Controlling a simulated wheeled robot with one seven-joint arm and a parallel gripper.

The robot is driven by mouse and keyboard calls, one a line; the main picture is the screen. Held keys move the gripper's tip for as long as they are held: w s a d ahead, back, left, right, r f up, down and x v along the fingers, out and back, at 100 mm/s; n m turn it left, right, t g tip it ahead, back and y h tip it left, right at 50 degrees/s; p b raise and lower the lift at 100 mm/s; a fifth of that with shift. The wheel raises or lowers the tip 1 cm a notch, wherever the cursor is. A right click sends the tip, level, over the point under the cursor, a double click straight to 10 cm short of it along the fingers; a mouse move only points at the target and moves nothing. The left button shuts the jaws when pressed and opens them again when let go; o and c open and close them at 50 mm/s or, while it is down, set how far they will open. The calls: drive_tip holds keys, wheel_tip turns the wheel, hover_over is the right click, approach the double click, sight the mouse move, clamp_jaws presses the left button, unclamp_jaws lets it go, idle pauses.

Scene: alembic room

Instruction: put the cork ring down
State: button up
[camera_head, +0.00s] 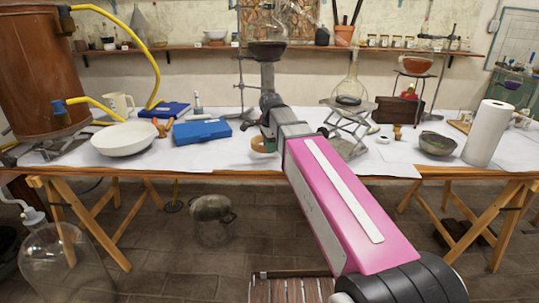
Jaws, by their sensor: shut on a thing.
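My arm reaches out over the front of the white-covered table (290,155). My gripper (260,137) is at the arm's far end, near the table's front edge, shut on the cork ring (262,147). The ring is a small tan-brown band below the gripper, partly hidden by the arm. I cannot tell whether it touches the table cover or hangs just above it.
A blue case (202,131) and a white bowl (124,139) lie to the left. A lab jack (350,128) with a round flask (349,90) stands to the right. A paper roll (488,133) and a grey bowl (437,144) are farther right.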

sight(270, 160)
drive_tip(key=shift+f, duration=1.8)
drive_tip(key=shift+f, duration=0.1)
drive_tip(key=o, duration=0.9)
drive_tip(key=r, duration=1.2)
drive_tip(key=shift+s+d+r, duration=0.1)
drive_tip(key=shift+s+r, duration=0.05)
drive_tip(key=shift+s, duration=0.1)
